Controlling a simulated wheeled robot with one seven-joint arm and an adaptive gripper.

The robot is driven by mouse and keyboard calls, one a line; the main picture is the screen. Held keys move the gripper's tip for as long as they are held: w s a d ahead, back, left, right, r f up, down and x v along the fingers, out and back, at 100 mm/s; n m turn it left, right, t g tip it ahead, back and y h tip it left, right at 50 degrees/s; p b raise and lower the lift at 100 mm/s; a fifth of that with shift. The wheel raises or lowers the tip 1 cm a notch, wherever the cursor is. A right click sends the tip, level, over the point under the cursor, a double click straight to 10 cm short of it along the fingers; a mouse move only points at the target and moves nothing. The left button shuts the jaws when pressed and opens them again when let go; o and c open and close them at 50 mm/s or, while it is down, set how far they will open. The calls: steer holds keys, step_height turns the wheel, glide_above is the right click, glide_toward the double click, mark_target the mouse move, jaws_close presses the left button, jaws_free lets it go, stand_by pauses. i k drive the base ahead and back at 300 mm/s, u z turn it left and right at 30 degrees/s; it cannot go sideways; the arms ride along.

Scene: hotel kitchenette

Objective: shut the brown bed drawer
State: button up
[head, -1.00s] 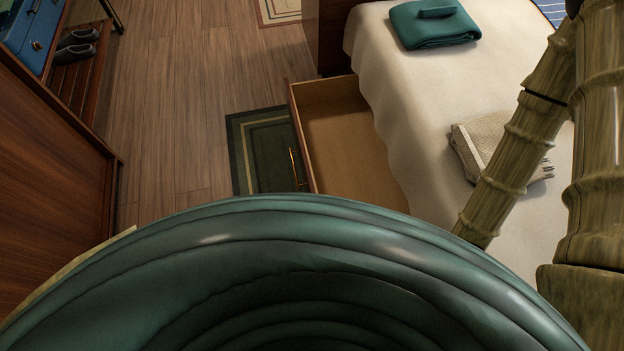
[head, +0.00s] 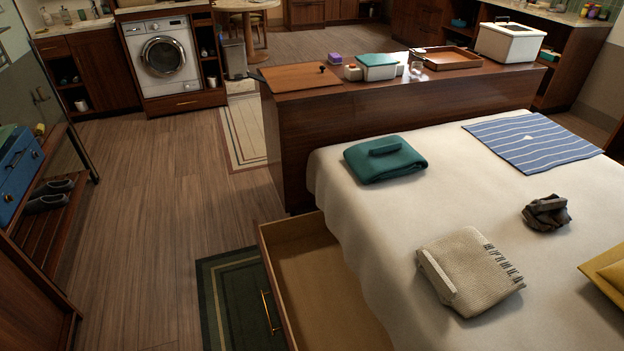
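The brown bed drawer (head: 328,290) is pulled out from under the left side of the bed (head: 340,185). Its inside is light brown and the part in view looks empty. A brass handle (head: 268,312) is on its front, which faces left. The near end of the drawer is cut off by the bottom of the picture. My gripper is not in view, and no part of my arm shows now.
A dark green rug (head: 228,300) lies on the floor by the drawer front. The wood floor (head: 150,225) to the left is clear. A shoe rack (head: 45,225) stands at the left edge. A wooden cabinet (head: 390,120) stands at the bed's far end.

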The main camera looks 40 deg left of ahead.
mark_target(320, 304)
steer(key=z, duration=0.15)
steer(key=k, duration=1.2)
steer(key=u, duration=1.2)
steer(key=i, duration=1)
steer(key=u, duration=0.4)
steer(key=k, duration=0.6)
steer(key=z, duration=0.55)
steer(key=i, duration=0.5)
steer(key=u, duration=0.05)
